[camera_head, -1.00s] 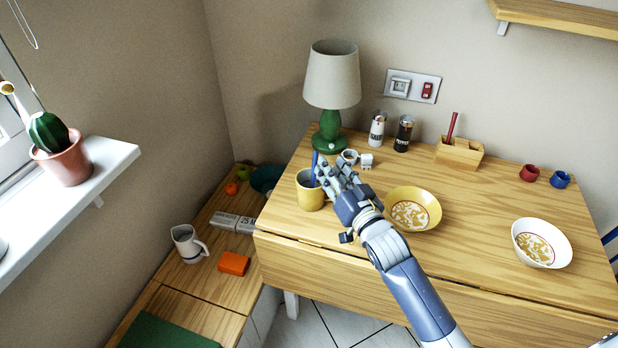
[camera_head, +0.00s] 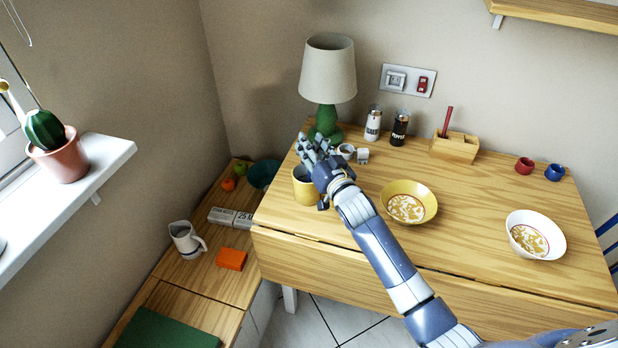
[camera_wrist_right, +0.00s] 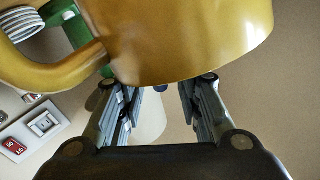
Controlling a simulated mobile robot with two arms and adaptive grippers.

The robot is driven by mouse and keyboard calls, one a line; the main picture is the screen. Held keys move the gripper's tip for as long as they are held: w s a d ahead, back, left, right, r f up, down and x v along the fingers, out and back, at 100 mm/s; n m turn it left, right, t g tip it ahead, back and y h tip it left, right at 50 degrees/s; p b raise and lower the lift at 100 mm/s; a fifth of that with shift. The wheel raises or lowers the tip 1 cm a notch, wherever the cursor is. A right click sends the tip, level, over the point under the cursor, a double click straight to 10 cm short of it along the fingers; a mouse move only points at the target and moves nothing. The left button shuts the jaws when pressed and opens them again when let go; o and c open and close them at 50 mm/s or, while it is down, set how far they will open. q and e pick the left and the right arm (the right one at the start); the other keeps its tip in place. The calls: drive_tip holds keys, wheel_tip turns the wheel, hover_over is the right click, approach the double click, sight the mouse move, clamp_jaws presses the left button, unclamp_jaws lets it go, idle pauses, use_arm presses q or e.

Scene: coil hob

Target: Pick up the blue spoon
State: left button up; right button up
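The yellow mug (camera_head: 304,188) stands at the left edge of the table, partly behind my right gripper (camera_head: 314,148). My right gripper is above the mug's rim, with its fingers spread. In the right wrist view the mug (camera_wrist_right: 190,40) fills the top of the picture, and the fingers (camera_wrist_right: 158,84) are apart. In the head view I cannot make out the spoon behind the hand. My left gripper is out of view.
The green lamp (camera_head: 326,85) stands close behind the hand. Shakers (camera_head: 399,128) and a wooden holder (camera_head: 454,147) stand at the back. The table between the two bowls is clear.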

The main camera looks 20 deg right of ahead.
clamp_jaws()
drive_tip(key=shift+r, duration=0.1)
